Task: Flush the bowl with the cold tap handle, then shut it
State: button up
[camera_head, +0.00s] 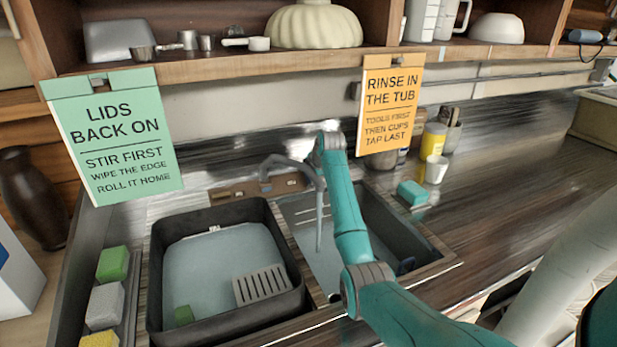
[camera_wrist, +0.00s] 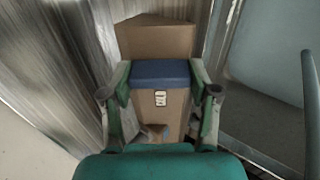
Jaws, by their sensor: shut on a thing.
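My gripper (camera_wrist: 160,98) is shut on the blue tap handle (camera_wrist: 160,72) in the wrist view, one finger on each side of it. The dark grey spout (camera_head: 291,163) curves over this bowl. A thin pale streak (camera_head: 318,232), seemingly running water, drops from its end into the bowl.
A black tub (camera_head: 158,268) of water with a slotted grey piece (camera_head: 262,285) stands left of the bowl. An orange sign (camera_head: 390,103) hangs close beside my wrist.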

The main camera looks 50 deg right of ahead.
jog(key=o, duration=1.1)
jog(key=shift+o, duration=0.2)
jog(key=shift+r, duration=0.1)
notch_tip(320, 180, up, 10)
jog(key=shift+f, duration=0.1)
